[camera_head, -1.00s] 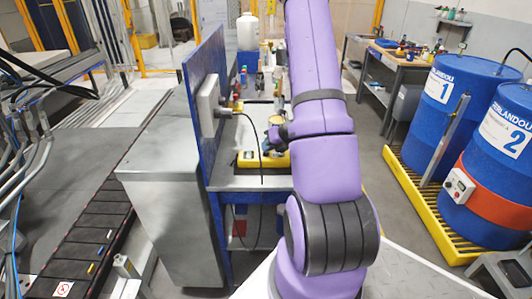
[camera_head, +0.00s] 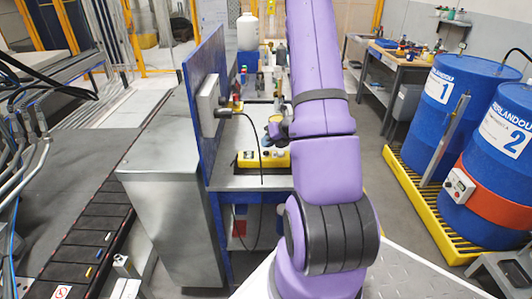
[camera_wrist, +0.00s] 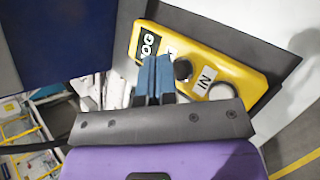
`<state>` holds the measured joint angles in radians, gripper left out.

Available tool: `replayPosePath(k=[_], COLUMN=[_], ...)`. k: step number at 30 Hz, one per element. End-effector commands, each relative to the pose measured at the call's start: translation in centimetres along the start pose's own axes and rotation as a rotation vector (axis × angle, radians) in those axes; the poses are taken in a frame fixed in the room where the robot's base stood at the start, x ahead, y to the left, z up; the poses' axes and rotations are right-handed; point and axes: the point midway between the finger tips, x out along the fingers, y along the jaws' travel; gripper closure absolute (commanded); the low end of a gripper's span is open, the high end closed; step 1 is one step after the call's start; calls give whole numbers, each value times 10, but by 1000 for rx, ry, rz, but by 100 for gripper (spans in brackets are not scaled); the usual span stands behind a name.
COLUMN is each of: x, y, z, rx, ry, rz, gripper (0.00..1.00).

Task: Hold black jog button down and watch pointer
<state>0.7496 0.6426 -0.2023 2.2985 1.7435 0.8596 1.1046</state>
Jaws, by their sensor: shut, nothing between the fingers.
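A yellow control box (camera_wrist: 215,62) with a "JOG" label and an "IN" label fills the upper middle of the wrist view. I cannot tell whether the tips touch the box. In the head view, the yellow box (camera_head: 250,160) lies on the bench, partly hidden by my arm. I cannot make out a pointer.
A blue upright panel (camera_head: 203,95) stands left of the box on the grey bench (camera_head: 228,183). A black cable (camera_head: 259,150) hangs in front of the box. Bottles and small items stand behind it. Blue drums (camera_head: 455,95) stand at the right.

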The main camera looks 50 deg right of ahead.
Motion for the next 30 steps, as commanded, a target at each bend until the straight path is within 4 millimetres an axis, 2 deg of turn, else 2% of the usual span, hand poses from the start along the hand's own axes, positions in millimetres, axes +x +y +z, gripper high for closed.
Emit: replayPosePath(k=[18, 30], x=[-31, -35], y=[23, 25], z=[23, 25], rx=[-1, -1], ry=[-1, 0], rz=[0, 0], gripper=[100, 100])
